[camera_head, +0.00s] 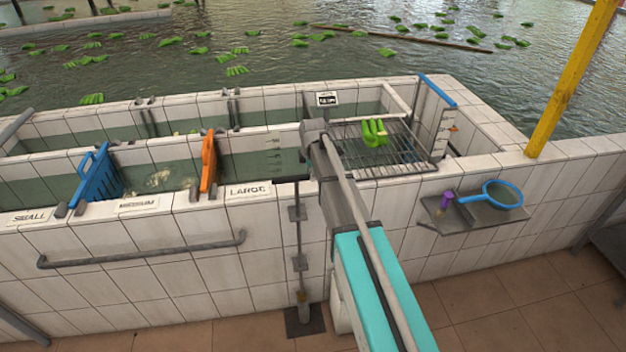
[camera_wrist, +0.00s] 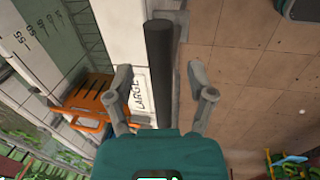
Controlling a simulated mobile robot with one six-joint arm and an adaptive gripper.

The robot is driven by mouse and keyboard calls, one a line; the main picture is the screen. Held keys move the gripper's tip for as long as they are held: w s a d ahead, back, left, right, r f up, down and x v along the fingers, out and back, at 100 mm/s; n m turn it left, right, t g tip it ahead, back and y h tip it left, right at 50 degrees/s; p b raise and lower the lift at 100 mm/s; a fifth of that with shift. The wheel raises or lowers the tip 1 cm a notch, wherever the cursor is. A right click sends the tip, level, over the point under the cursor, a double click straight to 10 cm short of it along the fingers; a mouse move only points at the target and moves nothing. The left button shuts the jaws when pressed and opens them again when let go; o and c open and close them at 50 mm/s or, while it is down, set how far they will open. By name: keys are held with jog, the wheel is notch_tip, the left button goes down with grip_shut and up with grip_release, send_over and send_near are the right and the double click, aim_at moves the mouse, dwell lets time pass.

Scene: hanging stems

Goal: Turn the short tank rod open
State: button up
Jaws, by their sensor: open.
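A thin upright rod (camera_head: 299,235) runs down the tiled front wall beside the LARGE label, through brackets to a dark floor plate. Its dark crossbar (camera_head: 290,181) sits at the top, near the wall rim, its right end close to my arm. In the wrist view a dark round bar (camera_wrist: 158,60), apparently this crossbar, lies lengthwise between the fingers of my gripper (camera_wrist: 160,92). The fingers are apart, one on each side, with gaps to the bar. The bar's near end reaches the gripper body's edge. My fingers are hidden in the head view.
The tiled tank (camera_head: 130,240) has SMALL, MEDIUM and LARGE labels. Green bananas (camera_head: 375,133) lie on a wire grate. A wall rail and a shelf with a blue net (camera_head: 502,194) flank my arm.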

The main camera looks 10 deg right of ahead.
jog(key=shift+w+f+b, duration=0.2)
jog(key=shift+f+b, duration=0.5)
jog(key=shift+f, duration=0.25)
grip_shut()
jog(key=shift+d, duration=0.15)
jog(key=shift+a, duration=0.2)
